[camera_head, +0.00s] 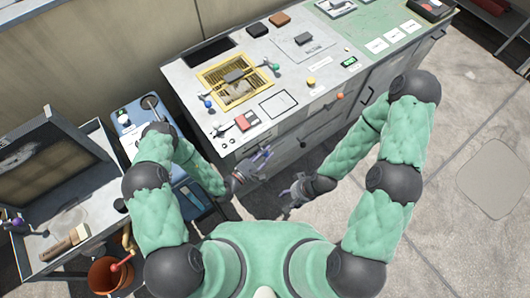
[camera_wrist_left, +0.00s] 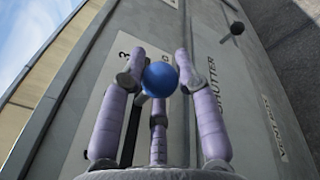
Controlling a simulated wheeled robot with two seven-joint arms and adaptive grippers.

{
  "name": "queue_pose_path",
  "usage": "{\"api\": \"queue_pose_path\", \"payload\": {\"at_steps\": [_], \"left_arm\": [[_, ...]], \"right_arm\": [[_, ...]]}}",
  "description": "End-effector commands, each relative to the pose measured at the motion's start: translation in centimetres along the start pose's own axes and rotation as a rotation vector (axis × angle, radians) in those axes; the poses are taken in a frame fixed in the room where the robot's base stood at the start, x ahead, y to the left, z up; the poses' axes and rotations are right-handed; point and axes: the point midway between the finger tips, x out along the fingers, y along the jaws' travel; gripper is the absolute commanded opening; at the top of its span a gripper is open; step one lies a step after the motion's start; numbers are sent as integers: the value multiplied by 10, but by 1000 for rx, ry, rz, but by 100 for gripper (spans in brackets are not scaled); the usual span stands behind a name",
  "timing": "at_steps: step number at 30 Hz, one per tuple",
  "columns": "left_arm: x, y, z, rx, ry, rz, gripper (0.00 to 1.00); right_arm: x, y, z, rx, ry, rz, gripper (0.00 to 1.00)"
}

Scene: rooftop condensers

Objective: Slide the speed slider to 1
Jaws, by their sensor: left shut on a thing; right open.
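A blue ball knob (camera_wrist_left: 160,79) shows in the left wrist view, in front of a pale plate (camera_wrist_left: 98,122) with a dark slot and the number 3 near its upper end. My left gripper (camera_wrist_left: 160,70) has its purple fingers around this knob and is shut on it. In the head view my left gripper (camera_head: 264,155) is at the cabinet's front face, and the knob is hidden there. I cannot read a 1 on the scale. My right gripper (camera_head: 294,190) is open and empty, lower and apart from the cabinet.
The grey cabinet (camera_head: 190,80) carries a yellow grate (camera_head: 240,92), a red block and several knobs on top. An orange knob (camera_head: 340,96) sits at its front edge. A "SHUTTER" label (camera_wrist_left: 213,65) is right of the fingers. A side table (camera_head: 60,255) and orange bucket (camera_head: 104,275) stand left.

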Motion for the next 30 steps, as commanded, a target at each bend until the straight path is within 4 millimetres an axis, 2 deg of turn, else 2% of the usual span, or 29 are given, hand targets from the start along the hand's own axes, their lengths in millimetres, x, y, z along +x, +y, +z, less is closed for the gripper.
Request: {"api": "queue_pose_path", "payload": {"at_steps": [5,12,18,29,30], "left_arm": [[-7,2,0,1,-2,1,0],[-41,8,-4,1,-1,2,0],[-60,10,-5,2,-4,1,0],[-64,10,-5,2,-5,0,0],[-64,10,-5,1,-5,0,37]], "right_arm": [[-2,-1,0,0,0,0,54],[-8,-3,0,0,0,0,54],[-10,-4,0,0,0,0,54],[-10,-3,0,0,0,0,54],[-10,-3,0,0,0,0,54]]}}
